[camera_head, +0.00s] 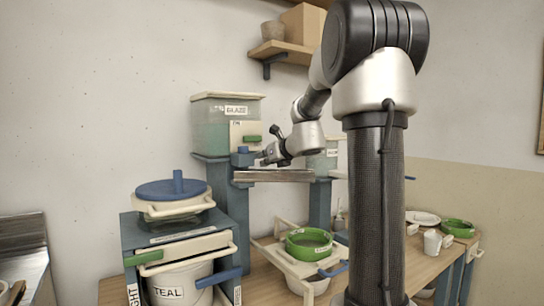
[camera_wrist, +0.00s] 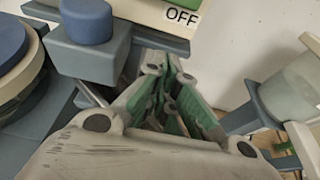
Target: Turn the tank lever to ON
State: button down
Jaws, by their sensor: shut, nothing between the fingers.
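The clear glaze tank (camera_head: 215,128) stands on a blue stand at the back, with a cream plate on its front. A green lever (camera_head: 252,138) lies roughly level across that plate. A sign reading OFF (camera_wrist: 183,16) shows at the top of the wrist view, with a bit of green above it. A blue valve block (camera_head: 242,158) sits below the plate; it also shows in the wrist view (camera_wrist: 85,50). My gripper (camera_head: 264,159) is shut and empty, just right of the blue block and below the lever. Its fingers (camera_wrist: 172,92) show in the wrist view; contact cannot be told.
A blue-lidded container (camera_head: 172,190) stands at the front left above a bucket labelled TEAL (camera_head: 180,285). A grey shelf (camera_head: 272,175) lies under my gripper. A green-rimmed bucket (camera_head: 308,240) sits in a cream frame on the bench.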

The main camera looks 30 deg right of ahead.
aim_at(253, 139)
jog(key=shift+w+a+r, duration=0.1)
jog(key=shift+w+r, duration=0.3)
jog(key=shift+w, duration=0.2)
jog(key=shift+w+r, duration=0.4)
jog(key=shift+w, duration=0.15)
jog(key=shift+r, duration=0.8)
